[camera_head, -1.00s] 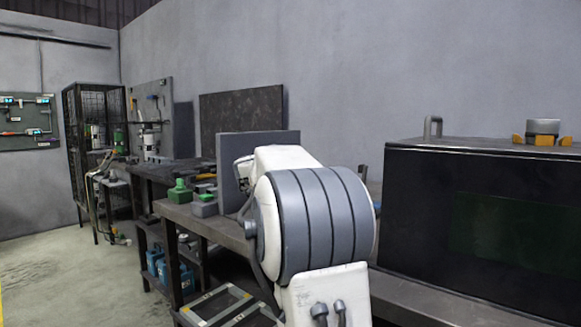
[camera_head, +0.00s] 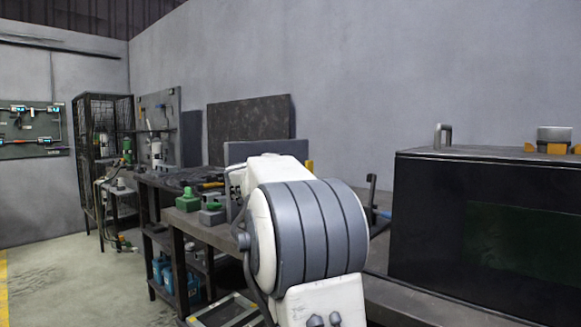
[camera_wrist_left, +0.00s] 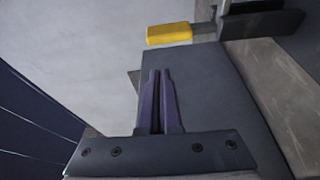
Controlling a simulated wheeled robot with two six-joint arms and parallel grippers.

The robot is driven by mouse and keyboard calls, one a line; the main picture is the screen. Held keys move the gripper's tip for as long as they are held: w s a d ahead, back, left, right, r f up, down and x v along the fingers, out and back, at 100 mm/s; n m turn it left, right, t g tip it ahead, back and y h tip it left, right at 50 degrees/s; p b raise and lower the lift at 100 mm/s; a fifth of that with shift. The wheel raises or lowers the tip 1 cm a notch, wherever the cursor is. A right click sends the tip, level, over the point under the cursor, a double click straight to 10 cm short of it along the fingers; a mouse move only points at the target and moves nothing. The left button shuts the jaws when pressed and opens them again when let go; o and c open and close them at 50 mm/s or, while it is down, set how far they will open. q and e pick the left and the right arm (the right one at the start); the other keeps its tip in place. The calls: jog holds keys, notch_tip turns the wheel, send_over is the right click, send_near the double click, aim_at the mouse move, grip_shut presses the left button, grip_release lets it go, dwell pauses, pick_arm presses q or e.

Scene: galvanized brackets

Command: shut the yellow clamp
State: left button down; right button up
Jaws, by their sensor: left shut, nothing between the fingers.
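In the left wrist view, the clamp shows as a yellow grip (camera_wrist_left: 168,34) joined to a dark metal bar (camera_wrist_left: 205,28), at the top of the picture. My left gripper (camera_wrist_left: 159,72) is shut, with its two dark purple fingers together and nothing between them. Its tips point toward the yellow grip, with a visible gap between. In the head view, a small yellow part (camera_head: 309,165) shows just past my white and grey arm; I cannot tell if it is the same grip. That arm hides my left gripper and most of the clamp there. My right gripper is not in view.
A grey plate (camera_head: 240,152) stands upright behind my arm on the bench. A large black box (camera_head: 430,215) takes up the right side. A dark upright lever (camera_head: 372,190) stands between my arm and the box.

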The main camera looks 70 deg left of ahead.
pick_arm(q)
jog(key=v, duration=0.7)
jog(key=shift+s+a, duration=0.2)
jog(key=shift+s, duration=0.1)
